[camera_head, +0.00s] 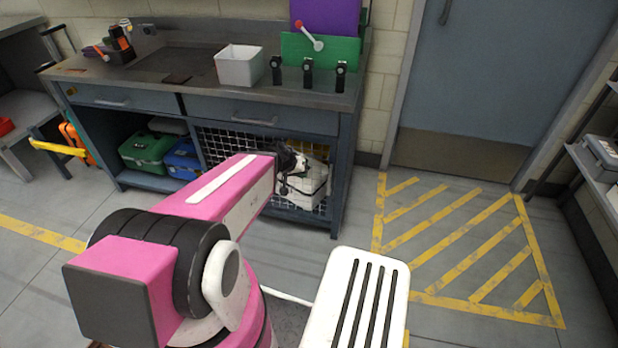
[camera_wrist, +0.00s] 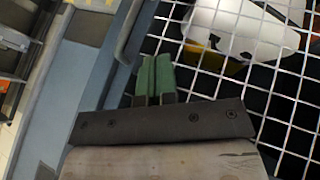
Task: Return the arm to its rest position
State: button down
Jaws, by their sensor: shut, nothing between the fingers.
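My pink arm (camera_head: 232,190) reaches forward from the lower left toward the grey workbench (camera_head: 270,121). My gripper shows in the wrist view (camera_wrist: 154,76) as two green fingers pressed together with nothing between them. In the head view, the dark wrist end of the arm (camera_head: 287,160) is in front of the lower part of the bench, near its white wire mesh (camera_head: 228,140). The fingers are hard to make out there. In the wrist view the fingers point toward the mesh (camera_wrist: 285,100) and the bench frame. I cannot tell whether they touch it.
A white bin (camera_head: 240,67) and several black items stand on the bench top. Behind the mesh is a white object (camera_wrist: 240,25). Green (camera_head: 146,150) and blue (camera_head: 184,160) cases sit on the lower shelf. Yellow-striped floor (camera_head: 470,240) at the right is clear.

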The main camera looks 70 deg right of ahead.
jog(key=shift+w+a+r, duration=0.25)
jog(key=shift+a+r, duration=0.1)
jog(key=shift+r, duration=0.15)
jog(key=w+a+n+t+y, duration=0.1)
jog(key=w+a+n, duration=0.2)
jog(key=w+a, duration=0.7)
jog(key=w+a+r+n+t, duration=0.15)
jog(key=w+a, duration=0.25)
jog(key=w, duration=1.1)
jog(key=w+a+n+t+y, duration=0.1)
jog(key=w+a+n+t, duration=0.15)
jog(key=w+a, duration=0.75)
jog(key=w+a+n+y, duration=0.1)
jog(key=w+a+n, duration=0.2)
jog(key=a, duration=0.9)
jog(key=w+a+r+n+y, duration=0.1)
jog(key=w+a+n, duration=0.2)
jog(key=w+a, duration=0.4)
jog(key=w+a+r+n+y, duration=0.1)
jog(key=w+a, duration=0.4)
jog(key=a, duration=1.2)
jog(key=shift+a+n+g+y, duration=0.15)
jog(key=shift+n+g+y, duration=0.3)
jog(key=shift+n, duration=0.55)
